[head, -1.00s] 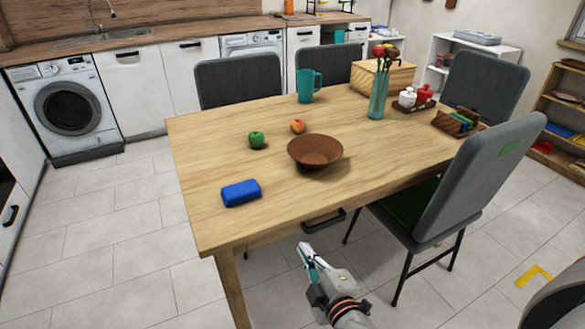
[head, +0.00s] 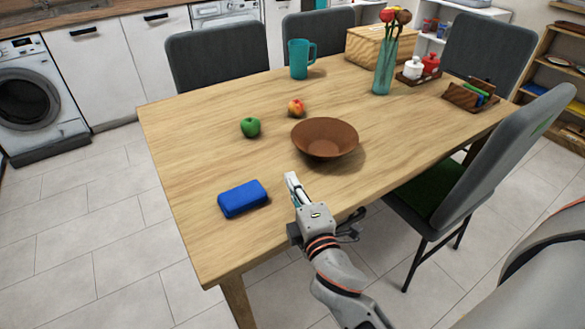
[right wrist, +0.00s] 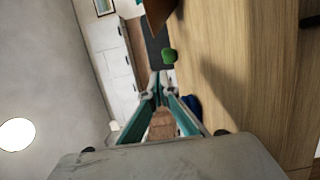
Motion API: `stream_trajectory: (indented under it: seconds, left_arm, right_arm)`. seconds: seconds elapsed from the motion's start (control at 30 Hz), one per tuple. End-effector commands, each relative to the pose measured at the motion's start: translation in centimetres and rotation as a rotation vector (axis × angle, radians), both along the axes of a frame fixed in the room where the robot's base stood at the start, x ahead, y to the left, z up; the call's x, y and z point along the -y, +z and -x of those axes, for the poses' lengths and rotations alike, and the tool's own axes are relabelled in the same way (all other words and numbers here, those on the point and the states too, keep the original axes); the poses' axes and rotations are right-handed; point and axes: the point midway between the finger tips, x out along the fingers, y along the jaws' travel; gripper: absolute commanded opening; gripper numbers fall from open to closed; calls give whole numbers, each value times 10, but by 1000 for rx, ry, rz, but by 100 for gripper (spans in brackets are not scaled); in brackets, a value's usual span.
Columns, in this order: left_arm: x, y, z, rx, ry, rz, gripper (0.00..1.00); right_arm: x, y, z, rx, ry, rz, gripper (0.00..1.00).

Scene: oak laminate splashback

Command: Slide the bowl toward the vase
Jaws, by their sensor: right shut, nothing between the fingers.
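The brown bowl (head: 325,139) sits upright on the wooden table, right of the green apple. It shows partly at the top edge of the right wrist view (right wrist: 158,12). The teal glass vase (head: 384,68) holds several flowers and stands farther back and to the right of the bowl. My right gripper (head: 291,181) is shut and empty near the table's front edge. It is on the near side of the bowl, slightly left of it, and apart from it. My left gripper is not in view.
A green apple (head: 250,127), a red-yellow fruit (head: 296,107) and a blue block (head: 243,198) lie left of the bowl. Between bowl and vase the table is clear.

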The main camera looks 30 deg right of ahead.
Motion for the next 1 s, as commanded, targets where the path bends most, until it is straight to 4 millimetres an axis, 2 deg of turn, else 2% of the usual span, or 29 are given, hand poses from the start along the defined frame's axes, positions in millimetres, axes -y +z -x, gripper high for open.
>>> stream_trajectory:
  seconds: [0.47, 0.7, 1.0]
  left_arm:
    - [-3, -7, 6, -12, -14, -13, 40]
    - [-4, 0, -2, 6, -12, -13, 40]
    - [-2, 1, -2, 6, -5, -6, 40]
  right_arm:
    - [15, 0, -87, 1, 0, 1, 0]
    - [46, 0, -88, 0, -1, 2, 0]
    - [55, 0, -88, 0, -1, -1, 0]
